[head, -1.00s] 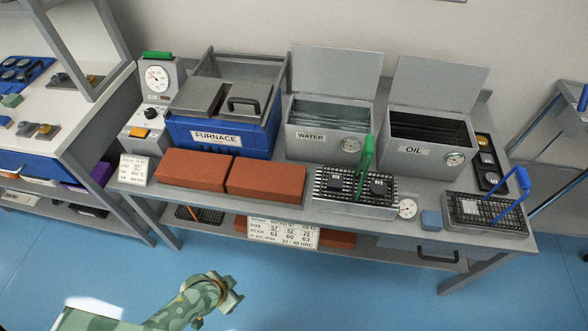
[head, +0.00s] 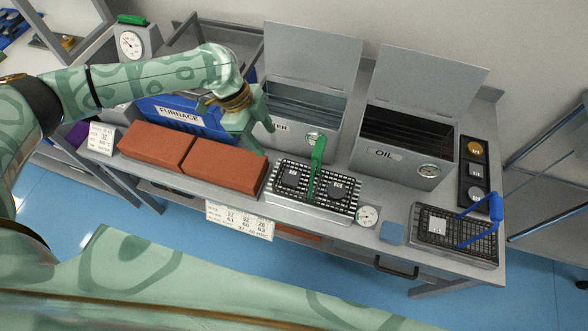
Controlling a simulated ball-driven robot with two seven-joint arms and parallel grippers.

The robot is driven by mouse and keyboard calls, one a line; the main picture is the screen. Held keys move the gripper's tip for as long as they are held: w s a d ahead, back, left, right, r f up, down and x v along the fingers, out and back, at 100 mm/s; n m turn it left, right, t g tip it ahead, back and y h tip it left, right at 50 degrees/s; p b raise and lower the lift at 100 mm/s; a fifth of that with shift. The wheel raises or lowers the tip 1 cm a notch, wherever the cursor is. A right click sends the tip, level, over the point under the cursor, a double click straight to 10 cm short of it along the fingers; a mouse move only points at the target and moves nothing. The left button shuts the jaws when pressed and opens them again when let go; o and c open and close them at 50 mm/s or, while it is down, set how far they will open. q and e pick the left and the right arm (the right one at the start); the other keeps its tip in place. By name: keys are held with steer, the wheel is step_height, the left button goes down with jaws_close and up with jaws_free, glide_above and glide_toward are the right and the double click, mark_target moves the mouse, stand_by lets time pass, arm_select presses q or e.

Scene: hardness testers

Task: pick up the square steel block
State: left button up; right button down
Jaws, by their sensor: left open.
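A small pale square block (head: 437,223) lies in the wire basket with the blue handle (head: 480,238) at the right end of the bench. It looks like the square steel block. Two dark blocks (head: 291,177) with small labels sit on the grid of the green-handled basket (head: 270,200). My left gripper (head: 264,140) is open and empty, pointing down in front of the furnace and the water tank. It is well to the left of the pale block and above the bench. My right gripper is not in view.
Red bricks (head: 222,168) lie just below my left gripper. The water tank (head: 335,120) and oil tank (head: 395,157) stand open behind. A round dial (head: 367,215) and a blue block (head: 391,232) lie between the baskets. A dark tray (head: 474,170) holds round pieces.

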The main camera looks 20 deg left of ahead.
arm_select(q)
steer(key=b, duration=0.3)
glide_above(291, 177)
steer(key=a, duration=0.3)
step_height(291, 177, down, 10)
steer(key=shift+d+r, duration=0.1)
steer(key=shift+r, duration=0.05)
steer(key=b+x, duration=0.2)
steer(key=x, duration=0.3)
steer(key=shift+w, duration=0.15)
steer(key=shift+r, duration=0.1)
steer(key=shift+c, duration=0.3)
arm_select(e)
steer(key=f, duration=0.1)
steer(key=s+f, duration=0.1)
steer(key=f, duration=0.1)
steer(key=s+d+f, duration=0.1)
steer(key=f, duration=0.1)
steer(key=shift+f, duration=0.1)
arm_select(q)
steer(key=c, duration=0.8)
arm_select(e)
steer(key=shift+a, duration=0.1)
